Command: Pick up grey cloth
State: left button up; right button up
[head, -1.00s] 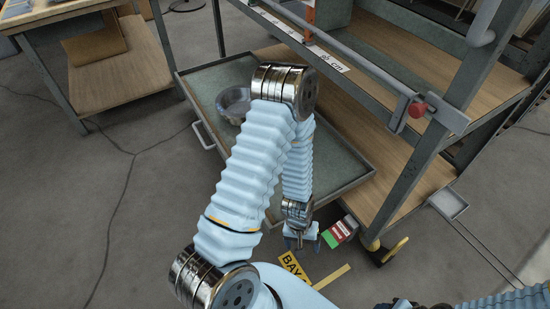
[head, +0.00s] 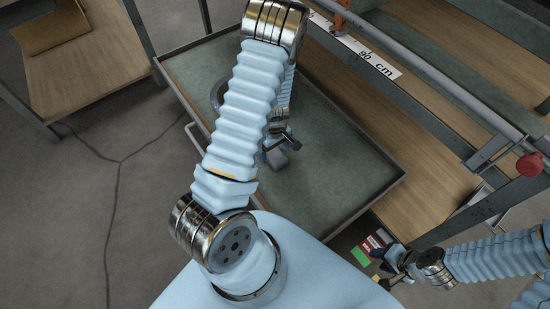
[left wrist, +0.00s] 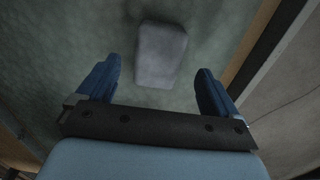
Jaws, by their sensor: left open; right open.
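The grey cloth (left wrist: 160,55) looks like a small folded block lying on the green-grey lining of a tray. In the left wrist view it sits ahead of my left gripper (left wrist: 157,88), roughly between the lines of the two blue fingers and beyond their tips. The left gripper is open and empty. In the head view my left gripper (head: 277,141) hangs over the tray, with the cloth (head: 276,160) seen just by its fingers. Whether they touch is unclear. My right gripper (head: 391,268) is open at the lower right, outside the tray.
The pulled-out tray (head: 340,185) has a raised metal rim. A round bowl (head: 216,96) in it is mostly hidden behind my left arm. A rack with wooden shelves (head: 425,150) and a rail stands to the right. A red-and-green box (head: 364,252) lies near my right gripper.

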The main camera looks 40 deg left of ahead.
aim_at(275, 155)
pick_arm(q)
notch_tip(275, 155, down, 4)
jog(key=shift+w+a+f, duration=0.1)
jog(key=shift+w+f, duration=0.05)
jog(key=shift+f, duration=0.05)
jog(key=c, duration=1)
jog(key=shift+c, duration=0.2)
jog(key=shift+r, duration=0.15)
